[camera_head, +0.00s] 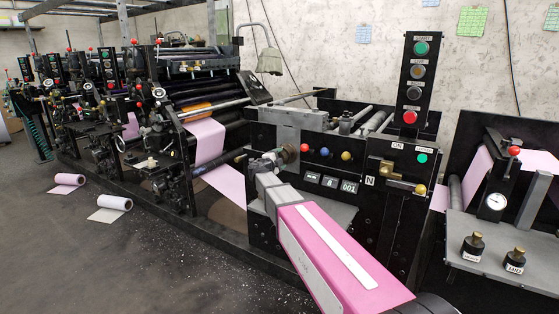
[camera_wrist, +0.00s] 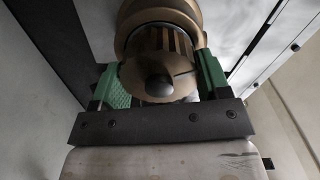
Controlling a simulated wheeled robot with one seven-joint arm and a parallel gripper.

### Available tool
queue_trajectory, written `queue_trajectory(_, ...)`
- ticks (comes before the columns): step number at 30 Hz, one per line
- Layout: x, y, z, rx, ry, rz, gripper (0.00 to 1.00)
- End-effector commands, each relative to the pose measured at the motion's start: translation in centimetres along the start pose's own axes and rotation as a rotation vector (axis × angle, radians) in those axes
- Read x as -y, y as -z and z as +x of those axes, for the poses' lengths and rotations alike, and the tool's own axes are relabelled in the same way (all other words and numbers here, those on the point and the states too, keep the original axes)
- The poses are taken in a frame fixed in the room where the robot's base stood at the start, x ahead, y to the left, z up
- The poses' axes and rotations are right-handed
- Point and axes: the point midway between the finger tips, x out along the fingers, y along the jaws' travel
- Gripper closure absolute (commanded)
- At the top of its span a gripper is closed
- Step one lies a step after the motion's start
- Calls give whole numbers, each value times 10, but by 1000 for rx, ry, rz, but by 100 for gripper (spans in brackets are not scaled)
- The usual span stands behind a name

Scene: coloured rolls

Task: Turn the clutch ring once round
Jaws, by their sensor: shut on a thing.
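The clutch ring is a bronze, ribbed round piece with a domed dark centre, seen end-on in the wrist view (camera_wrist: 150,85). A wider bronze collar (camera_wrist: 155,12) sits behind it. My gripper (camera_wrist: 162,72) has its two green pads on either side of the ring, shut on it. In the head view my gripper (camera_head: 276,160) is at the left part of the black machine panel, against a dull round part (camera_head: 291,153), with my pink and grey arm reaching in from below. The arm and gripper hide part of the ring there.
A brass handle (camera_head: 402,180) sticks out further right, below a button column (camera_head: 415,75). Paper rolls (camera_head: 115,203) lie on the left floor.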

Motion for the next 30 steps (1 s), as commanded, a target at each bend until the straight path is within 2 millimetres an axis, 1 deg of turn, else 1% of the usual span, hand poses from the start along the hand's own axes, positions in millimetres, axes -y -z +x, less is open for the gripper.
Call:
queue_trajectory(1,0,1,0,-1,-1,2,20)
queue_trajectory(2,0,1,0,-1,-1,1,11)
queue_trajectory(3,0,0,0,-1,-1,1,5)
queue_trajectory(11,0,0,-1,-1,0,-1,5)
queue_trajectory(14,0,0,-6,0,1,-1,5)
queue_trajectory(17,0,1,-18,2,1,-1,5)
queue_trajectory(24,0,2,-64,1,0,-1,5)
queue_trajectory(27,0,2,-81,2,0,-1,5)
queue_trajectory(30,0,2,-94,0,0,0,5)
